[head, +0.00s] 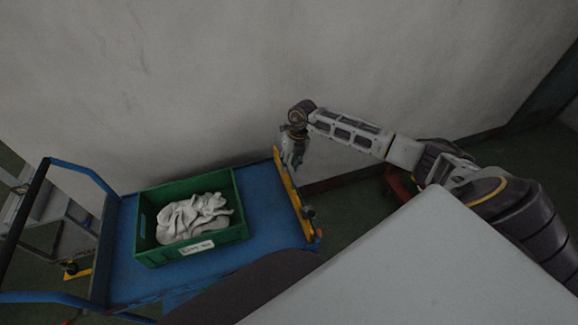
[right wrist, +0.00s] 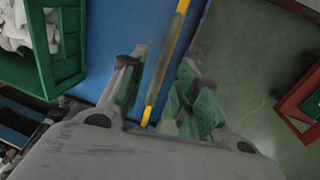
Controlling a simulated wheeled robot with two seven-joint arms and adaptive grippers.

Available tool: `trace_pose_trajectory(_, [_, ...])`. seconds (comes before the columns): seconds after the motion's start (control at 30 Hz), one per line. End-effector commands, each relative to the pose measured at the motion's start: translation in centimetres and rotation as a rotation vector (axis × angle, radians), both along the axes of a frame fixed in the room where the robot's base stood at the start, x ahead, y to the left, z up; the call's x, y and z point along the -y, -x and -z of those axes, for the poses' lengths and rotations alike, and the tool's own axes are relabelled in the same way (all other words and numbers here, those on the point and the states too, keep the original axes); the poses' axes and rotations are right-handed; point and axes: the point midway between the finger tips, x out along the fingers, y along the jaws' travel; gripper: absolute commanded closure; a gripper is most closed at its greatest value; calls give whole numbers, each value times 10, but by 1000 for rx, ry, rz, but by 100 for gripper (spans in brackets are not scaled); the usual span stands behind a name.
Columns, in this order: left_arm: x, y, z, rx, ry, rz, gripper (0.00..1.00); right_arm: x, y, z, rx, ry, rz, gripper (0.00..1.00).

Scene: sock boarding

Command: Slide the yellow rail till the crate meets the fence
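The yellow rail (head: 287,185) lies along the right edge of the blue cart deck. The green crate (head: 190,254) stands on the deck to its left, with bare blue deck between them. The crate holds a heap of pale grey socks (head: 192,217) and has a white label on its front. My right gripper (head: 292,158) is at the rail's far end. In the right wrist view its fingers (right wrist: 163,90) are apart, with the yellow rail (right wrist: 172,45) passing between them; contact cannot be told. I cannot pick out the fence with certainty. My left gripper is not in view.
The blue cart (head: 265,215) has a tall tubular handle (head: 85,170) at its left end. A grey wall rises behind it. A large pale surface (head: 430,265) fills the lower right. A red object (right wrist: 300,105) stands on the green floor right of the cart.

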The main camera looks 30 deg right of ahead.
Motion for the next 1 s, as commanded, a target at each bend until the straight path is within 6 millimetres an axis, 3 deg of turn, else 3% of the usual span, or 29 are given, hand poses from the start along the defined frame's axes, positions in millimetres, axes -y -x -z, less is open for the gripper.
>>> trace_pose_trajectory(0.47, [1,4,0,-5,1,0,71,-2,0,11,0,0,0,68])
trace_pose_trajectory(0.73, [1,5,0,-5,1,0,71,-2,0,11,0,0,0,99])
trace_pose_trajectory(1.0, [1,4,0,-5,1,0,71,-2,0,11,0,0,0,100])
